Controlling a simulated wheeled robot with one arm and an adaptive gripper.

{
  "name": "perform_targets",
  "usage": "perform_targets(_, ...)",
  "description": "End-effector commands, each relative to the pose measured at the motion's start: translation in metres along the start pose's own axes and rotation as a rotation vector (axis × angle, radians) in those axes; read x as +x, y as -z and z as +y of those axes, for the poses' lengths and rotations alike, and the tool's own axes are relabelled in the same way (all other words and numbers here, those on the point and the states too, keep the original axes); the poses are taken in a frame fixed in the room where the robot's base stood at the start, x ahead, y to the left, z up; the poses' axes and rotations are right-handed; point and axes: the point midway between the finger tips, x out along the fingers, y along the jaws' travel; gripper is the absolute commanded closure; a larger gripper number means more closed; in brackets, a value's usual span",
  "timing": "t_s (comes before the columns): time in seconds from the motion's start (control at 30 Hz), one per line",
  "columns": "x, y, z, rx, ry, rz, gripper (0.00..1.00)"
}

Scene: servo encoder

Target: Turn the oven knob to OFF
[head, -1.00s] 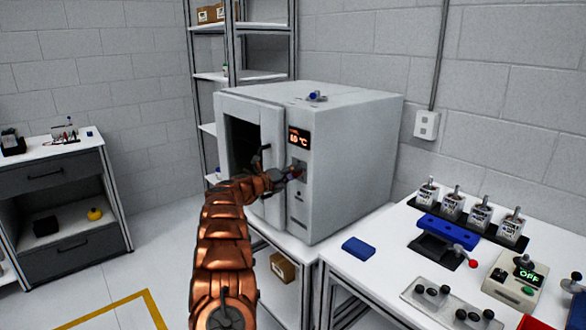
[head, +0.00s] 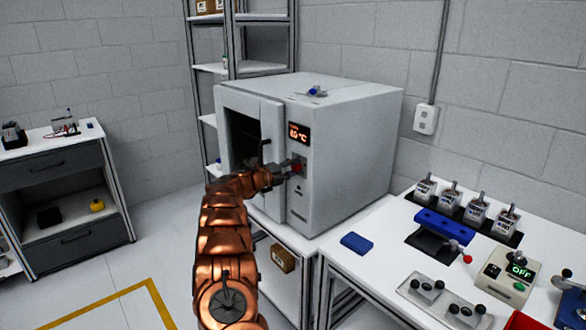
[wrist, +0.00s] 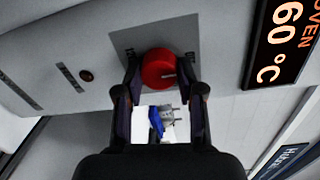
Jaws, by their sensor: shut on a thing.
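The red oven knob (wrist: 158,68) sits on a grey plate on the oven's front panel, and a pale line shows near its right side in the wrist view. My gripper (wrist: 160,78) is shut on the knob, with one dark finger on each side of it. In the head view my gripper (head: 288,170) reaches the panel of the white oven (head: 345,150), just under the display (head: 299,134). In the wrist view the display (wrist: 285,40) reads 60 °C.
The oven door (head: 271,155) stands at the left of the panel beside a dark opening. A white worktable (head: 375,270) at the right holds a blue block (head: 357,243), several servos (head: 478,207) and a box reading OFF (head: 510,275).

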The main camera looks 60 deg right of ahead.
Motion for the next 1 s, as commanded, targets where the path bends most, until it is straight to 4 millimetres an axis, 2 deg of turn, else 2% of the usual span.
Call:
perform_targets(0.17, 0.000, -0.001, -0.001, 0.000, 0.002, -0.001, 0.97)
perform_targets(0.2, 0.000, -0.001, -0.001, 0.000, 0.002, -0.002, 0.61)
perform_targets(0.43, 0.000, 0.000, -0.001, 0.001, 0.001, -0.001, 0.37)
perform_targets(0.77, -0.001, 0.000, 0.000, 0.000, 0.000, -0.001, 0.37)
perform_targets(0.87, -0.006, 0.000, 0.000, 0.000, -0.001, 0.000, 0.37)
perform_targets(1.0, -0.023, -0.002, 0.000, -0.001, -0.002, -0.004, 0.37)
